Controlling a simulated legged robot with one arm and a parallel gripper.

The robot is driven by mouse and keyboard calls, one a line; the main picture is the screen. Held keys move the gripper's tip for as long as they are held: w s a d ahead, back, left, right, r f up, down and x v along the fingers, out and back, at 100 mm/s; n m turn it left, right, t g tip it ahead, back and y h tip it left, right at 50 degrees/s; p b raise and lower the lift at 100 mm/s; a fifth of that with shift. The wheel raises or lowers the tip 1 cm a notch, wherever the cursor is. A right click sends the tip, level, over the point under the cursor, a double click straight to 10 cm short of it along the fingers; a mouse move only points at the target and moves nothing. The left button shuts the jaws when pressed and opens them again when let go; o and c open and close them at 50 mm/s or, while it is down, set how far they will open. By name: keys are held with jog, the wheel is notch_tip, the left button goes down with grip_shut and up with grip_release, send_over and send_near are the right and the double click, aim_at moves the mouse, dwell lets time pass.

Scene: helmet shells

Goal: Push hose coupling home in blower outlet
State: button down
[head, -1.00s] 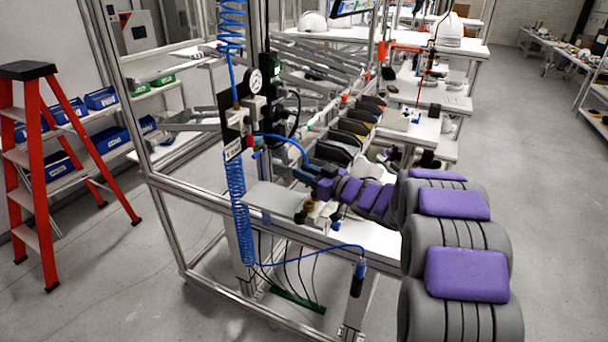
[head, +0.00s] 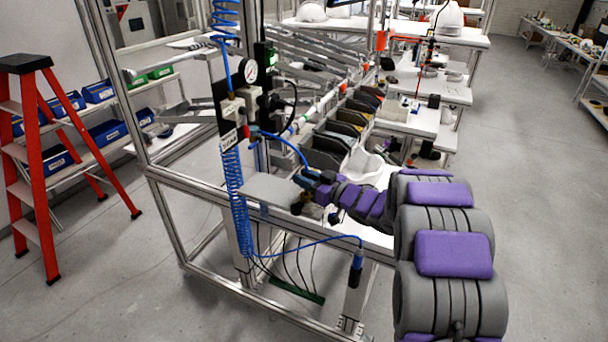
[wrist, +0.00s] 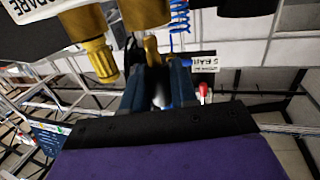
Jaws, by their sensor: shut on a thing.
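My gripper (head: 306,179) is at the end of my purple and grey arm, above the small grey shelf of the frame. Its blue fingers (wrist: 158,88) are closed around a small piece, taken as the hose coupling (wrist: 159,96), mostly hidden between them. A blue hose (head: 290,141) arcs from the valve panel down to my gripper. In the wrist view, a brass fitting (wrist: 152,50) lies straight ahead at the fingertips, with another brass fitting (wrist: 102,62) to its left. I cannot tell which is the blower outlet, or whether the coupling touches it.
The valve panel (head: 232,118) with a round gauge (head: 249,70) stands beside my gripper. A coiled blue hose (head: 232,190) hangs in front of the frame. Black bins (head: 325,150) and a white shell (head: 362,164) lie beyond my arm. A red ladder (head: 32,170) stands left.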

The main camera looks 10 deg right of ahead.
aim_at(305, 191)
jog(key=shift+d+f, duration=0.15)
jog(key=shift+f, duration=0.4)
jog(key=shift+s+a+f, duration=0.15)
jog(key=shift+f, duration=0.4)
jog(key=shift+s+a+f, duration=0.1)
jog(key=shift+f, duration=0.95)
jog(key=shift+r, duration=0.1)
jog(key=shift+r+m+p, duration=0.3)
jog(key=shift+r+p, duration=0.1)
jog(key=shift+p, duration=0.05)
jog(key=shift+w+r+t+p, duration=0.25)
jog(key=shift+r+t+p, duration=0.05)
jog(key=shift+r+p, duration=0.1)
jog(key=shift+r, duration=0.1)
jog(key=shift+s+r+y, duration=0.1)
jog(key=shift+r+y, duration=0.05)
jog(key=shift+y, duration=0.15)
